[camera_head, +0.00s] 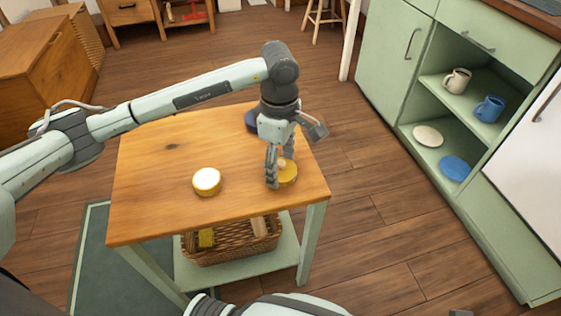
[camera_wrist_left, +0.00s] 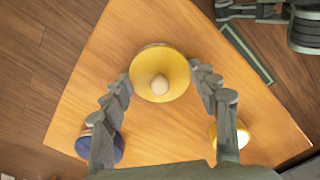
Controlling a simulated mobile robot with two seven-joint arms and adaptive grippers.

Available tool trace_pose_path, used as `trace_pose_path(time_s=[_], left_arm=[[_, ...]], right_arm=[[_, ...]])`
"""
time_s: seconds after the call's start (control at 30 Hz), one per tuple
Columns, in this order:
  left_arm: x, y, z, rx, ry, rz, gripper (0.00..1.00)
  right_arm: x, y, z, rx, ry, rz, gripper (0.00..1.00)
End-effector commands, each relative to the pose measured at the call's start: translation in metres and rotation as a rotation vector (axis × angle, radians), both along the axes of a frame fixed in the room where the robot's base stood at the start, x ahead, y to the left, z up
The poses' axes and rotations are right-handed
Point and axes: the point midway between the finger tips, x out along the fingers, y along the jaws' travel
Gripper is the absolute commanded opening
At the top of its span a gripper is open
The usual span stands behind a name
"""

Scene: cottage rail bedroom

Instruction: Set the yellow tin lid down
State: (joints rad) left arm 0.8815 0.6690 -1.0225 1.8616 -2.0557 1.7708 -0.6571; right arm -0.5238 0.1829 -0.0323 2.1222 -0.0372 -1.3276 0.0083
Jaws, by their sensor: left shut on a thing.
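The yellow tin lid (camera_head: 289,176) is round with a pale knob on top. It is at the right side of the wooden table (camera_head: 150,205), at or just above the top; I cannot tell if it touches. My left gripper (camera_head: 279,176) points down and is shut on the lid, partly hiding it. In the left wrist view the lid (camera_wrist_left: 160,76) sits between the two fingers (camera_wrist_left: 162,84), knob toward the camera. A yellow tin with a pale top (camera_head: 207,181) stands left of the gripper.
A dark blue tin (camera_head: 251,121) stands at the table's back, partly behind my arm. A wicker basket (camera_head: 230,247) is on the shelf below. A green cabinet (camera_head: 395,60) with mugs and plates stands right. The table's left part and front are bare.

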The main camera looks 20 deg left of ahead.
Motion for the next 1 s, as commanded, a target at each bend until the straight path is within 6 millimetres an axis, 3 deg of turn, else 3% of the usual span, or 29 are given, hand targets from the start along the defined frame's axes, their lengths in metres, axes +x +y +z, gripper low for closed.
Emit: trace_pose_path(time_s=[0.37, 0.4, 0.53, 0.93, 1.0], left_arm=[[0.000, 0.000, -0.002, -0.001, -0.002, 0.000, 0.40], [0.000, 0.000, -0.001, -0.001, -0.002, 0.000, 0.65], [0.000, 0.000, -0.001, -0.001, -0.001, 0.000, 0.80], [0.000, 0.000, 0.003, -0.001, -0.001, 0.000, 0.80], [0.001, 0.000, 0.010, -0.001, -0.005, 0.000, 0.80]], right_arm=[[0.002, 0.002, 0.005, 0.000, -0.011, 0.002, 0.40], [0.003, 0.002, 0.010, 0.001, -0.015, 0.002, 0.40], [0.005, 0.003, 0.013, 0.001, -0.022, 0.004, 0.40], [0.001, 0.002, 0.011, 0.002, -0.012, 0.002, 0.40], [-0.001, 0.002, -0.003, 0.005, 0.003, -0.001, 0.40]])
